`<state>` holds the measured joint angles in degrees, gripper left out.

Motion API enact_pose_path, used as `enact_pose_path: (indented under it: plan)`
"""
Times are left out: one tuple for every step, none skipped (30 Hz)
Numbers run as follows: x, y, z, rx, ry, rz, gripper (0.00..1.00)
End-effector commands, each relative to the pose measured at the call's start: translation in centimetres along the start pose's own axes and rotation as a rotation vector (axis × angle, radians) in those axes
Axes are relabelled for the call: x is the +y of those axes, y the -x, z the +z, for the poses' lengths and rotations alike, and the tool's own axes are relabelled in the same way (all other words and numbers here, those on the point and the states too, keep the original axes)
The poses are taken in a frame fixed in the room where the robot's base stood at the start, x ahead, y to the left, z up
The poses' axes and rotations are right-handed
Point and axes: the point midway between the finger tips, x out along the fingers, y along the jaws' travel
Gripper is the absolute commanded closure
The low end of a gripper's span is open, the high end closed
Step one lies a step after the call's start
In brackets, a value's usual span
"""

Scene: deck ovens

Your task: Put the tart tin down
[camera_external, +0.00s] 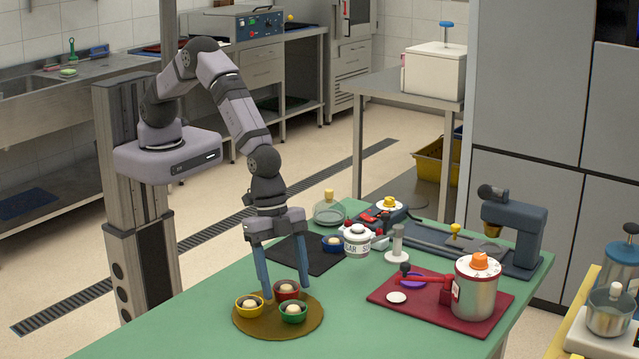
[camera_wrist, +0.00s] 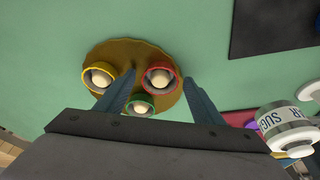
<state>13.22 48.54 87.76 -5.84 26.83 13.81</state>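A red tart tin (camera_external: 287,296) with a pale filling sits on a round brown board (camera_external: 255,328) at the near end of the green table. A yellow tin (camera_external: 249,313) and a green tin (camera_external: 293,318) stand close beside it on the same board. My gripper (camera_external: 286,294) points down with its fingers spread on either side of the red tin. In the wrist view the red tin (camera_wrist: 160,88) lies between the fingertips, with a small gap visible on each side. A blue tin (camera_external: 332,248) sits farther back at the edge of a black mat (camera_external: 302,258).
A dark red board (camera_external: 420,313) holds a metal canister (camera_external: 474,292) and a red-handled tool. A blue-grey machine (camera_external: 515,230) stands at the back right. The green table (camera_external: 190,320) is clear left of the brown board.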

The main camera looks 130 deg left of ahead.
Motion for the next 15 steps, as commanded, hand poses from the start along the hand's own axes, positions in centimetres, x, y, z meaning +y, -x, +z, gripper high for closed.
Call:
enact_pose_path:
  plan:
    - [0.0,0.0,0.0,0.0,0.0,0.0,0.38]
    - [0.0,0.0,0.0,0.0,0.0,0.0,0.38]
    - [0.0,0.1,0.0,0.0,0.0,0.0,0.38]
    - [0.0,0.1,0.0,0.0,0.0,0.0,0.38]
    - [0.0,0.2,-0.1,0.0,0.0,0.0,0.38]
    - [0.0,0.4,-0.1,0.0,0.0,0.0,0.38]
    - [0.0,0.5,-0.2,0.0,0.0,0.0,0.38]
    - [0.0,0.6,-0.1,0.001,0.0,0.0,0.38]
    - [0.0,0.9,-0.2,0.002,0.0,0.0,0.38]
    - [0.0,1.1,-0.2,0.002,0.0,0.0,0.38]
    - [0.0,1.4,-0.2,0.002,0.0,0.0,0.38]
    - [0.0,1.8,-0.2,0.004,0.0,0.0,0.38]
    - [0.0,2.2,-0.2,0.004,0.0,0.0,0.38]
    - [0.0,2.6,-0.2,0.004,0.0,0.0,0.38]
    - [0.0,3.2,-0.2,0.004,0.0,0.0,0.38]
